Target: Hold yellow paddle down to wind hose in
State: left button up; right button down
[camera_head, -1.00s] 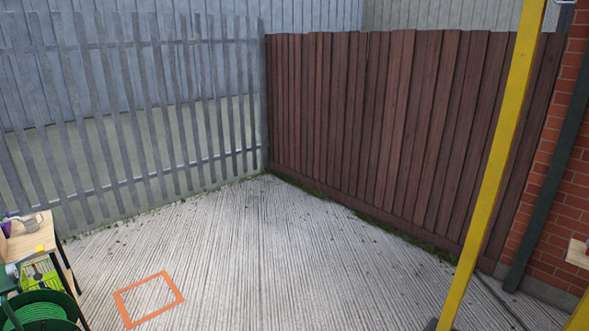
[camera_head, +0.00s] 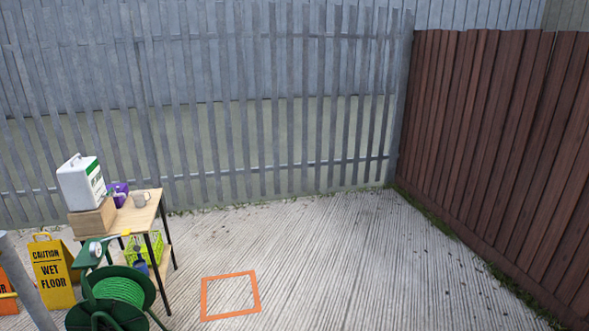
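A green hose reel (camera_head: 115,300) stands on the ground at the lower left, in front of a small table. Light green hose (camera_head: 118,291) is wound on its drum. A small yellow piece (camera_head: 126,233), which may be the paddle, shows above the reel near the table's front edge; it is too small to be sure. A round white part (camera_head: 95,249) sits beside it on the reel's green top. Neither of my grippers is in view.
The wooden table (camera_head: 150,207) holds a white and green box (camera_head: 81,183), a purple item and a mug (camera_head: 140,199). A yellow wet floor sign (camera_head: 52,270) stands left of the reel. An orange square outline (camera_head: 230,314) marks open concrete, with fences behind.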

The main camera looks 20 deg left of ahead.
aim_at(126, 233)
jog(key=i+u, duration=0.3)
jog(key=u, duration=0.2)
jog(key=i+u, duration=0.25)
jog(key=u, duration=0.2)
jog(key=i+l+u, duration=0.15)
jog(key=i+u, duration=0.15)
jog(key=u, duration=0.2)
jog(key=i+l+u, duration=0.1)
jog(key=i+u, duration=0.15)
jog(key=u, duration=0.15)
jog(key=i+l+u, duration=0.2)
jog(key=u, duration=0.25)
jog(key=i+l+u, duration=0.2)
jog(key=u, duration=0.2)
jog(key=i+l+u, duration=0.25)
jog(key=l+u, duration=0.55)
jog(key=l, duration=0.15)
jog(key=i+l+u, duration=0.1)
jog(key=l+u, duration=0.15)
jog(key=l, duration=0.35)
jog(key=l+u, duration=0.25)
jog(key=l, duration=0.4)
